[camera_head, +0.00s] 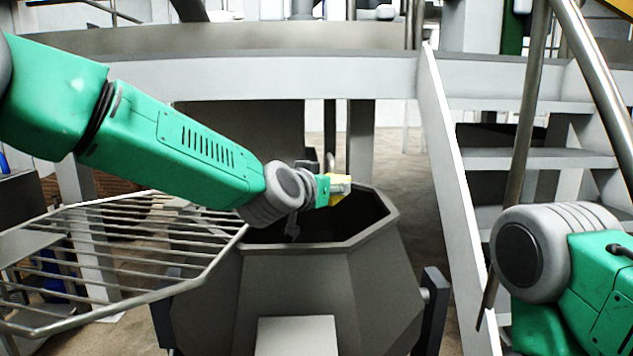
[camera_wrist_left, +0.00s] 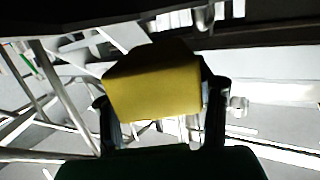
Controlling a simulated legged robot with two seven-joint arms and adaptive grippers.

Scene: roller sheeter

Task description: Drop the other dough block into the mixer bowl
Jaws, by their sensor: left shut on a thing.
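The yellow dough block (camera_head: 334,197) is held in my left gripper (camera_head: 341,184), over the far part of the mixer bowl's opening. In the left wrist view the dough block (camera_wrist_left: 155,92) sits between the two dark fingers, slightly tilted. The mixer bowl (camera_head: 385,290) is a grey, many-sided vessel with an open top, in the middle of the head view. Its inside is dark, and I cannot see what lies in it. My left forearm crosses over its left rim. My right arm shows at the lower right, but its gripper is out of view.
A hinged wire grate (camera_head: 120,255) stands out to the left of the bowl. White stairs (camera_head: 545,160) with a slanted metal rail (camera_head: 520,130) rise at the right. A grey platform beam (camera_head: 300,78) runs behind the bowl.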

